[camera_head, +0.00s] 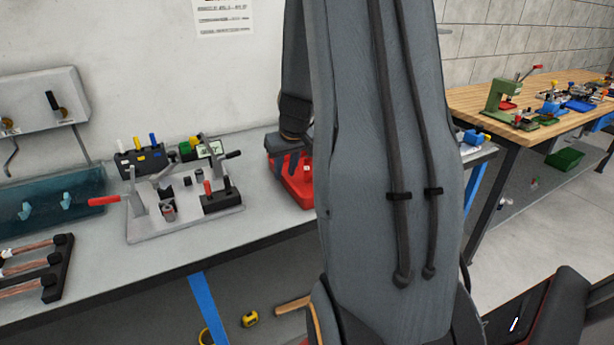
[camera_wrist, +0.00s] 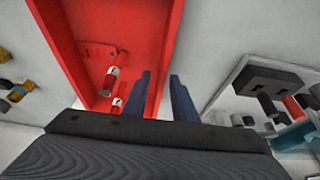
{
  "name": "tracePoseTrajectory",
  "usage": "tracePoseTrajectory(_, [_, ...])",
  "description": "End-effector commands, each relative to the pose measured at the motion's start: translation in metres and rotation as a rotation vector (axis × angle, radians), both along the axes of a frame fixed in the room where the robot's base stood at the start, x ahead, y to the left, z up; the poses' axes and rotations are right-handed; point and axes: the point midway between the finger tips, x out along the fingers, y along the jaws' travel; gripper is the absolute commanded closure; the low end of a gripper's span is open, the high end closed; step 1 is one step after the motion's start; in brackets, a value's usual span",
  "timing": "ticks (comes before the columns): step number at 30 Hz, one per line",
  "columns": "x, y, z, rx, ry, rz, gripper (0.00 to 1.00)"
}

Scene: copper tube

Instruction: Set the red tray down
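In the head view the red tray (camera_head: 297,187) shows over the grey bench, partly hidden by my arm. I cannot tell whether it touches the bench. My gripper (camera_wrist: 163,85) is at the tray's side wall, one dark finger inside the tray and the other outside. The fingers stand apart with the wall between them. Whether they press on it is not clear. In the head view my gripper (camera_head: 290,155) is above the tray, its fingertips mostly hidden.
A grey fixture with clamps (camera_head: 185,215) stands on the bench (camera_head: 255,222) left of the tray. Behind it is a dark holder with coloured pieces (camera_head: 143,158). A black rack with copper tubes (camera_head: 50,270) is at the left. A wooden table (camera_head: 470,100) is at the right.

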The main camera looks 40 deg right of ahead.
Motion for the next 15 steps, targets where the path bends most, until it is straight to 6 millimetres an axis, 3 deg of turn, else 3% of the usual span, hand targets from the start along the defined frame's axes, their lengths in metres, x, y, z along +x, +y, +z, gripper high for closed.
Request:
tracePoseTrajectory(6, [0.009, -0.001, -0.021, 0.001, 0.001, 0.000, 0.75])
tracePoseTrajectory(15, [0.010, -0.002, -0.025, -0.001, 0.000, 0.002, 0.75])
